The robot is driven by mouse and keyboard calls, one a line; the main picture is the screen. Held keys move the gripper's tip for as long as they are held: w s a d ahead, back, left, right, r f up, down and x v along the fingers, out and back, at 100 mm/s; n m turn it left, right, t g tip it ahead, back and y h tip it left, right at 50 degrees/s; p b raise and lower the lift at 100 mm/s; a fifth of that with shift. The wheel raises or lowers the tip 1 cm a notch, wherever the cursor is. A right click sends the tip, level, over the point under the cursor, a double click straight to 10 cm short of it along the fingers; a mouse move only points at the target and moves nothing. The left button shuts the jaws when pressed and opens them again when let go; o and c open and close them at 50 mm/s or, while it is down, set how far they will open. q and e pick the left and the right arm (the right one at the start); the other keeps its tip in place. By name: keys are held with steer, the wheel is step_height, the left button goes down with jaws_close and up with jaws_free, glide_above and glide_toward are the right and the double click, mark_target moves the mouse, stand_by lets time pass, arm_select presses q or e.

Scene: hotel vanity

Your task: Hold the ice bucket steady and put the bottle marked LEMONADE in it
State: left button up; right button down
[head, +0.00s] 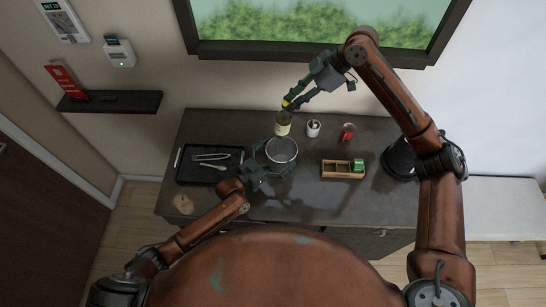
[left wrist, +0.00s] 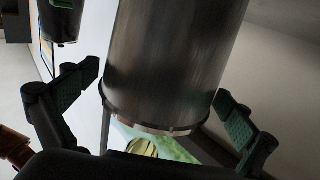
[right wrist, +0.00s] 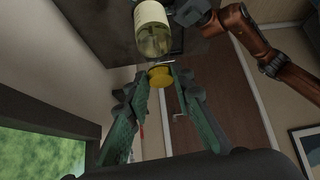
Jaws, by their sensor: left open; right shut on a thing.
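The metal ice bucket (head: 282,151) stands on the dark vanity top. My left gripper (head: 272,163) is open with its fingers on either side of the bucket. In the left wrist view the bucket's wall (left wrist: 175,60) lies between the spread fingers (left wrist: 150,115), with gaps visible. My right gripper (head: 290,103) is shut on the yellow cap end of a bottle (head: 283,123) with a pale label. The bottle hangs just beyond the bucket's far rim in the head view; its height above the top is unclear. It also shows in the right wrist view (right wrist: 152,32); its label is unreadable.
A black tray (head: 184,178) with tongs lies left of the bucket. A wooden box (head: 331,170) with a green item is at right, near a black object (head: 400,158).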

arm_select(q)
steer(key=shift+w+d, duration=0.25)
arm_select(e)
steer(key=shift+r, duration=0.1)
arm_select(q)
steer(key=c, duration=1.4)
arm_select(e)
steer(key=shift+f, duration=6.55)
steer(key=c, duration=1.6)
jaws_free()
